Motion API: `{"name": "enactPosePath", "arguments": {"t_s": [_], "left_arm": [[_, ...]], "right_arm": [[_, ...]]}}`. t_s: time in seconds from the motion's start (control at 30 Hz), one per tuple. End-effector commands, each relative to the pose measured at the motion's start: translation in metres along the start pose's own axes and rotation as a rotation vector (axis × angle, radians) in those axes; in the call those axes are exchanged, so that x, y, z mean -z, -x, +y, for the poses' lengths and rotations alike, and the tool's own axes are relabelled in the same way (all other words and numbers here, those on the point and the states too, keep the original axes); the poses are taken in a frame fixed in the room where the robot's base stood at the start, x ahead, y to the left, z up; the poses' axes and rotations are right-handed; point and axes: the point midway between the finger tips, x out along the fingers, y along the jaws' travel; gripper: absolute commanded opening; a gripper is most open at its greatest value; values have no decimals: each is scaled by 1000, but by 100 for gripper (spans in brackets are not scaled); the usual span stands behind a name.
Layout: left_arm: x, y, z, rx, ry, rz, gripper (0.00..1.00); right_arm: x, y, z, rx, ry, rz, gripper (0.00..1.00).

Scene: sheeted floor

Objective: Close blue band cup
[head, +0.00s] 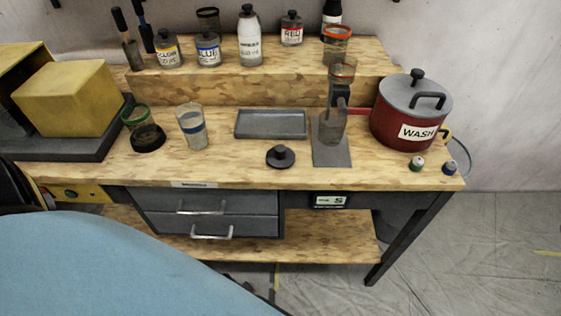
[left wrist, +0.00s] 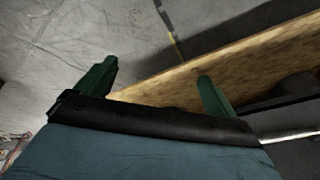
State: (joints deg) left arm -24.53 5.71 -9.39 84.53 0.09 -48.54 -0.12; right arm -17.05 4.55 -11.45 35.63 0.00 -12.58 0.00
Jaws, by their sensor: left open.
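The blue band cup (head: 192,128) is a clear cup with a blue stripe, standing upright on the bench top left of the tray. Its top looks open. A black round lid with a knob (head: 280,156) lies on the bench to the right of the cup, in front of the tray. My left gripper shows in the left wrist view (left wrist: 155,85), with two green fingers spread apart and nothing between them. It is near the wooden lower shelf (left wrist: 245,65). The blue shape at the lower left of the head view is my arm. My right gripper is in neither view.
A green-rimmed cup (head: 137,118) stands left of the blue band cup. A grey tray (head: 270,124), a stand holding a clear cup (head: 331,127) and a red WASH pot (head: 397,124) are to the right. Labelled bottles line the raised shelf (head: 240,88).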

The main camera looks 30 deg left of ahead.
Motion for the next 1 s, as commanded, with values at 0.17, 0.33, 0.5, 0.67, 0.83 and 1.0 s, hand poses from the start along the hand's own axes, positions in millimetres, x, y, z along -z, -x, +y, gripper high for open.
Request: {"name": "enactPosePath", "arguments": {"t_s": [0.17, 0.33, 0.5, 0.67, 0.83, 1.0], "left_arm": [[43, 65, -3, 4, 5, 41, 94], [65, 114, -5, 5, 4, 64, 94], [85, 160, -4, -6, -33, 94, 94], [128, 201, 11, -60, -237, 148, 94], [165, 215, 26, -110, -498, 179, 94], [204, 228, 35, -138, -811, 200, 94]], "right_arm": [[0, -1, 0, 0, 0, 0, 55], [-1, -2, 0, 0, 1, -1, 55], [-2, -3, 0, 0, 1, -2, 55], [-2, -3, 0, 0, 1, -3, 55], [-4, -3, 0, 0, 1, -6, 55], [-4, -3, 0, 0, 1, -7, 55]]}}
